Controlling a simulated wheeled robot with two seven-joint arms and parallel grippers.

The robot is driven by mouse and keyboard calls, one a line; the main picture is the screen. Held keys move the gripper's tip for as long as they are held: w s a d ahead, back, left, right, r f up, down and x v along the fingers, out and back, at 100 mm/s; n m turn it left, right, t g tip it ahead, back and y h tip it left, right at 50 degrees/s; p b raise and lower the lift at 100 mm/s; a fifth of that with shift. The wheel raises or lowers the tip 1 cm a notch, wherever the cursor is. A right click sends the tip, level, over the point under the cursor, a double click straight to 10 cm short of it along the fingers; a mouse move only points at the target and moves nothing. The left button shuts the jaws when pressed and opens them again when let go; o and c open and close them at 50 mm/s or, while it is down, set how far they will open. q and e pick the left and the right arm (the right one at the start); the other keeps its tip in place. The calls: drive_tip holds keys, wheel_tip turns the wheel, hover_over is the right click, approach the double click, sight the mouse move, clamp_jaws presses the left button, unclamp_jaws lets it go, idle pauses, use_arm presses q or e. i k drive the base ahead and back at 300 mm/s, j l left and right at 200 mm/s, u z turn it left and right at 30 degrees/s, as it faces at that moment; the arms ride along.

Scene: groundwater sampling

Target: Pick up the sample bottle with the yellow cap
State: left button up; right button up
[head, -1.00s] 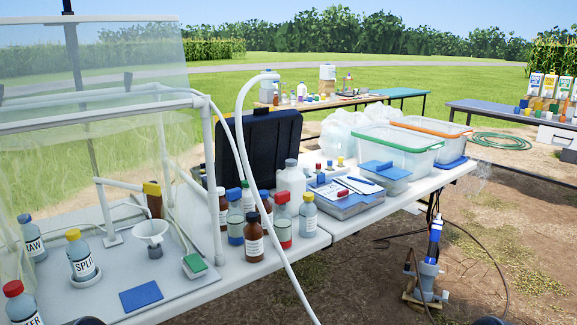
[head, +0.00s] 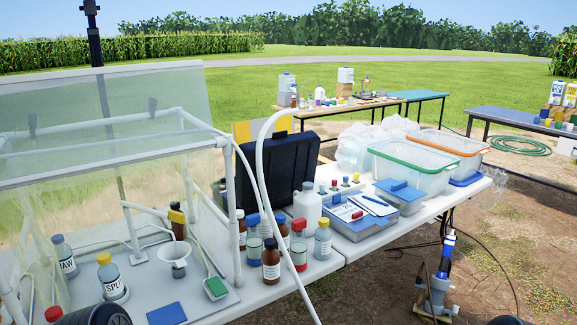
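A clear bottle labelled "SPU…" (head: 112,286) with a yellow-orange cap stands upright inside the clear-walled enclosure on the left. Neither gripper's fingers show. Only dark rounded parts, probably mine, show at the bottom edge.
A white frame (head: 232,215) and a pale hose (head: 272,210) stand between the bottle groups.

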sight(108, 274)
drive_tip(key=u, duration=1.25)
